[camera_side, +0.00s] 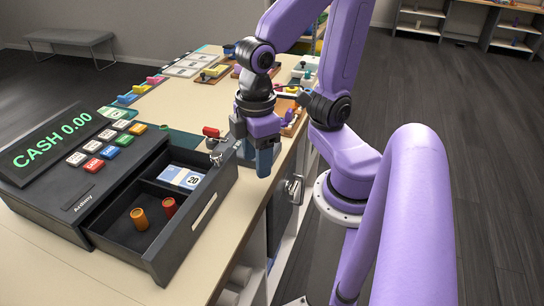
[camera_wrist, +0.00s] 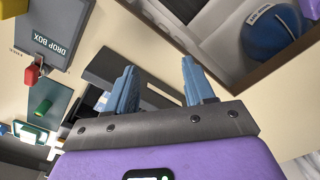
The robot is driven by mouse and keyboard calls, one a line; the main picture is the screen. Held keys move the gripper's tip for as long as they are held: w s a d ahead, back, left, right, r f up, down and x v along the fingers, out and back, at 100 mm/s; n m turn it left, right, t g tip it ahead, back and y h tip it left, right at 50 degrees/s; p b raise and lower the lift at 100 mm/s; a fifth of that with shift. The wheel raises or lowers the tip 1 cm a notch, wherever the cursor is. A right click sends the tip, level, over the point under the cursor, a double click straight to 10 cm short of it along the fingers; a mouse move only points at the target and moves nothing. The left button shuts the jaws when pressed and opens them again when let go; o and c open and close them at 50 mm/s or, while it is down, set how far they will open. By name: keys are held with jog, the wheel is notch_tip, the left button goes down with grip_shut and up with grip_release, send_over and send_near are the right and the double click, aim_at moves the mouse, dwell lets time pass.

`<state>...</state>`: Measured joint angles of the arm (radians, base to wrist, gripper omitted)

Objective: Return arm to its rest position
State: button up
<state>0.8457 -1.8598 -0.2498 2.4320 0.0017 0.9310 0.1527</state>
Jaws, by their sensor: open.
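My gripper (camera_side: 265,162) hangs with its blue fingers pointing down, just right of the open cash drawer (camera_side: 205,212) and near the counter's front edge. In the wrist view my gripper (camera_wrist: 158,68) shows two blue fingers spread apart with nothing between them. It touches nothing that I can make out. My purple arm rises behind the gripper and bends over the counter edge.
The black cash register (camera_side: 50,190) reads "CASH 0.00". Its drawer holds a blue and white note stack (camera_side: 182,176), an orange cylinder (camera_side: 139,218) and a red cylinder (camera_side: 169,207). A drop box (camera_wrist: 55,38) and a blue rounded object (camera_wrist: 272,32) show in the wrist view.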

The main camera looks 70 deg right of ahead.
jog(key=s+n, duration=0.2)
jog(key=d, duration=0.1)
jog(key=shift+s+d+f+n, duration=0.1)
jog(key=shift+s+f+n, duration=0.25)
jog(key=shift+s+n, duration=0.05)
dwell(1.0)
